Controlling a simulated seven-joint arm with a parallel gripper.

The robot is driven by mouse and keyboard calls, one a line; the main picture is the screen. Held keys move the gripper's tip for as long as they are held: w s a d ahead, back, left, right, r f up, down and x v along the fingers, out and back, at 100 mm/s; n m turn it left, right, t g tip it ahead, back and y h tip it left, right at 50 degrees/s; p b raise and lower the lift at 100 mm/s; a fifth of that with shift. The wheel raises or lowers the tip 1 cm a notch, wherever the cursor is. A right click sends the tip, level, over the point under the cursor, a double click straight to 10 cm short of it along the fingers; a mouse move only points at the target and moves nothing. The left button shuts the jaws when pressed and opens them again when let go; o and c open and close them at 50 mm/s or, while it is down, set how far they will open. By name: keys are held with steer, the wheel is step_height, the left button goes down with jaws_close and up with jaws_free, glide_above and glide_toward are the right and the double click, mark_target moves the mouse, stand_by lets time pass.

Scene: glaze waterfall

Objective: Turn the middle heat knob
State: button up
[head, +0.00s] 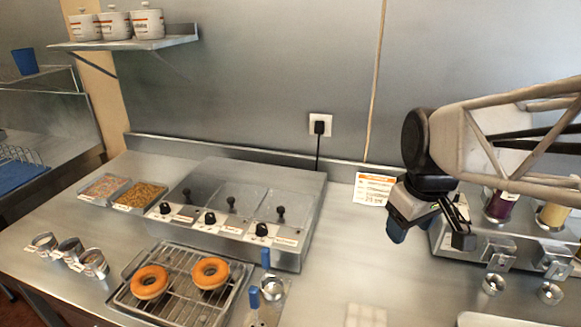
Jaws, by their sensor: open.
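The steel glaze warmer (235,205) stands at the centre of the counter. Its sloped front carries a row of three black heat knobs: a left one (165,208), the middle heat knob (210,218) and a right one (262,229). Each has a small label beside it. Black-knobbed levers or lid handles (231,202) stand above them. My gripper (432,236) is open and empty, in the air to the right of the warmer, well apart from the knobs. Nothing hides the middle knob.
A wire rack on a tray (185,310) with two orange doughnuts sits in front of the warmer. Blue-handled tools (254,297) lie to its right. Small cups (68,250) and topping trays (140,196) are left. Dispensers (498,208) stand right.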

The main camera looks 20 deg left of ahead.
steer(key=w+a+n, duration=0.5)
steer(key=w+a, duration=0.2)
steer(key=a, duration=0.4)
steer(key=n+g, duration=0.2)
steer(key=n, duration=1.2)
glide_above(209, 215)
step_height(209, 215, down, 8)
steer(key=shift+w, duration=0.1)
steer(key=shift+f, duration=3.9)
